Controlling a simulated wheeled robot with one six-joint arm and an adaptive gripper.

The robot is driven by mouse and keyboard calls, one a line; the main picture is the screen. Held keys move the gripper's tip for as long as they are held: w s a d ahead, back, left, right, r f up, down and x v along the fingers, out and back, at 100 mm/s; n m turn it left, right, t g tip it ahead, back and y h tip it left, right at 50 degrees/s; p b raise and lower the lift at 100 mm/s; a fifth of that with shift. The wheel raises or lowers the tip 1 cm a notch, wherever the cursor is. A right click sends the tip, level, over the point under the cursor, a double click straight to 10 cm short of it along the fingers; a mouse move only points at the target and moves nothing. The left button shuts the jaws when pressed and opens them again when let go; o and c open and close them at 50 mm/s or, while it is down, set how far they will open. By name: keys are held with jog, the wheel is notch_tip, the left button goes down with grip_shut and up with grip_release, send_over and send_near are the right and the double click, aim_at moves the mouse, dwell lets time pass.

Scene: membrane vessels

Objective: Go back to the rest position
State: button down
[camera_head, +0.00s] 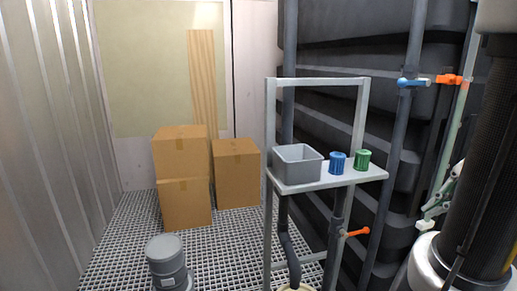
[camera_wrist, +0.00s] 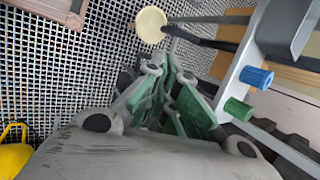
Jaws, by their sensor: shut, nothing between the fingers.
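My gripper (camera_wrist: 168,73) shows in the wrist view with its grey and green fingers drawn together. It is shut and holds nothing. Its fingers point over the grated floor, to the left of a shelf that holds a blue cup (camera_wrist: 257,77) and a green cup (camera_wrist: 237,109), and it is apart from both. In the head view I cannot clearly make out the gripper; pale green and grey parts at the right edge are partly hidden by a dark column.
A light shelf stand (camera_head: 318,83) carries a grey bin (camera_head: 298,165), the blue cup (camera_head: 338,163) and the green cup (camera_head: 362,160). Pipes with a blue valve (camera_head: 413,82) and orange handles (camera_head: 355,232) stand nearby. Cardboard boxes (camera_head: 184,203) and a grey canister (camera_head: 166,262) stand on the grating (camera_head: 118,235).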

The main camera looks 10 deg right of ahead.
jog(key=w+a+r+n+h, duration=0.1)
jog(key=a+r+n+h, duration=0.2)
jog(key=a+n, duration=0.8)
notch_tip(320, 180, up, 3)
jog(key=n, duration=0.4)
jog(key=shift+w+n+g+h, duration=0.15)
jog(key=shift+n+g+h, duration=0.15)
